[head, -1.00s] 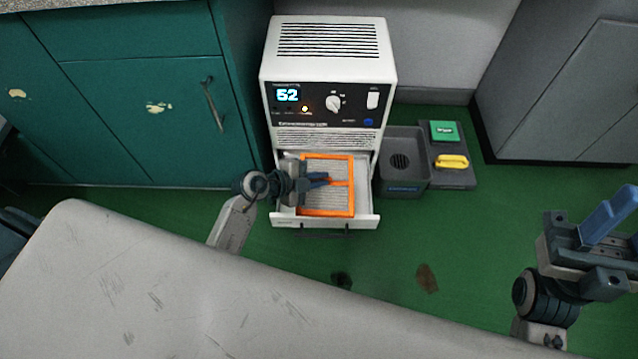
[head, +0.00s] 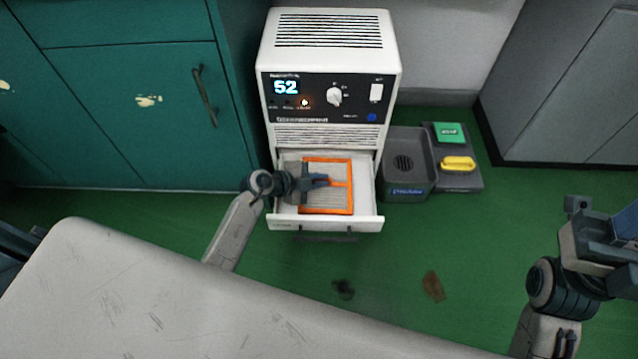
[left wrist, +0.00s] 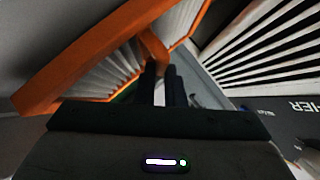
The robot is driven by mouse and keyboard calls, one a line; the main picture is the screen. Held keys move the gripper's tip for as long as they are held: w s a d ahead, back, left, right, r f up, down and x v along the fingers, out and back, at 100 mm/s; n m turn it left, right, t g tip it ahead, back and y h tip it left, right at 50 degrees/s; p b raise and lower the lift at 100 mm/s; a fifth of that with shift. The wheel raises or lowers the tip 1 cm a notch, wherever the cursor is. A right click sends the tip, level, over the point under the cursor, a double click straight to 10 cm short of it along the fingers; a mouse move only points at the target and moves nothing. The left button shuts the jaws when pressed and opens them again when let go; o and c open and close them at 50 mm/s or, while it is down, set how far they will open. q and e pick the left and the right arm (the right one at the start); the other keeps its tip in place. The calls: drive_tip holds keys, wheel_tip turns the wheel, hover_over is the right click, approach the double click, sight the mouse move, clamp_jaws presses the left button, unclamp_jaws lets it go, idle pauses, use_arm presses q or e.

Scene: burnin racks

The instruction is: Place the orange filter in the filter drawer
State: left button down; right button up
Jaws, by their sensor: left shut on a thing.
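The orange filter (head: 342,209), a pleated grey panel in an orange frame, is within the outline of the pulled-out white filter drawer (head: 362,219) of the white machine. My left gripper (head: 322,181) reaches in from the left and is shut on the filter's orange middle bar. In the left wrist view the filter (left wrist: 60,80) looks tilted, its bar (left wrist: 152,50) at my fingertips (left wrist: 162,75). I cannot tell whether the filter touches the drawer floor. My right gripper (head: 622,228) is at the right edge, partly cut off, away from the drawer.
The white machine (head: 328,60) shows 52 on its display. A grey bin (head: 407,190) and a tray (head: 470,183) with a green block (head: 449,132) and a yellow piece (head: 458,163) stand to its right. A teal cabinet (head: 120,100) is left. A pale surface (head: 150,290) fills the front.

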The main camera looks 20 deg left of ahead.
use_arm(q)
drive_tip(key=shift+w+f+b, duration=0.15)
drive_tip(key=shift+f+b, duration=0.2)
drive_tip(key=shift+f, duration=0.4)
drive_tip(key=shift+r, duration=0.15)
drive_tip(key=c, duration=1.5)
unclamp_jaws()
